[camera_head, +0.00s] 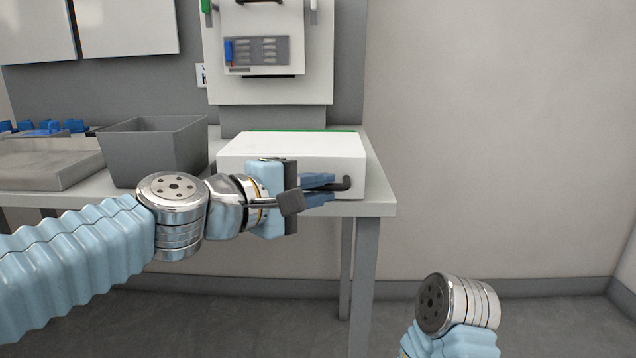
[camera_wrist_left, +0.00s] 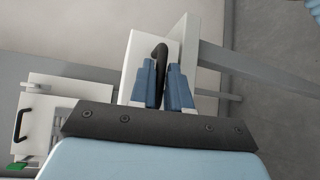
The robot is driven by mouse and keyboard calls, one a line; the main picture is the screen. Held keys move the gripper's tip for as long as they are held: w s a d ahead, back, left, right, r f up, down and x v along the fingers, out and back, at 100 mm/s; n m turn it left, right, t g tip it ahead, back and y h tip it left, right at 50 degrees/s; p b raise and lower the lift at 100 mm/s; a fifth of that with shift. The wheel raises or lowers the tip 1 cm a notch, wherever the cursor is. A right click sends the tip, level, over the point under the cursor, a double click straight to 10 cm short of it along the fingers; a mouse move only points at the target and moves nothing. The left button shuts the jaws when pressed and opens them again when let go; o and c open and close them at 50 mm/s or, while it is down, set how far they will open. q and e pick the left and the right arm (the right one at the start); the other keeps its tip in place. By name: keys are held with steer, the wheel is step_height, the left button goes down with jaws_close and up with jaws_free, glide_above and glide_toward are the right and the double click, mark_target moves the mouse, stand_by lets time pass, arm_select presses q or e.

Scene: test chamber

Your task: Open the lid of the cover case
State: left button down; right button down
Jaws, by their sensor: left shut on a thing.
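The cover case (camera_head: 310,146) is a white box on the right end of the grey table, with a green strip along its back edge. Its lid looks closed. A black handle (camera_head: 345,184) sticks out from its front; it also shows in the left wrist view (camera_wrist_left: 161,58). My left gripper (camera_head: 322,189) is at the front of the case, its blue fingers shut on the handle. In the left wrist view the fingers (camera_wrist_left: 165,85) stand on either side of the handle. The left wrist hides part of the case front. My right gripper is out of view.
A grey open bin (camera_head: 152,150) stands left of the case, and a shallow grey tray (camera_head: 45,165) lies farther left. Blue items (camera_head: 45,128) sit behind the tray. A white panel unit (camera_head: 270,80) rises behind the case. Right of the table (camera_head: 382,195) is free floor.

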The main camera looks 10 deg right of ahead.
arm_select(q)
steer(key=s+a, duration=0.2)
steer(key=s, duration=0.6)
steer(key=shift+s+a, duration=0.2)
steer(key=c, duration=1.2)
jaws_free()
steer(key=shift+o, duration=0.2)
steer(key=shift+a, duration=0.1)
steer(key=v, duration=1.3)
steer(key=shift+s+a, duration=0.2)
steer(key=shift+a, duration=0.05)
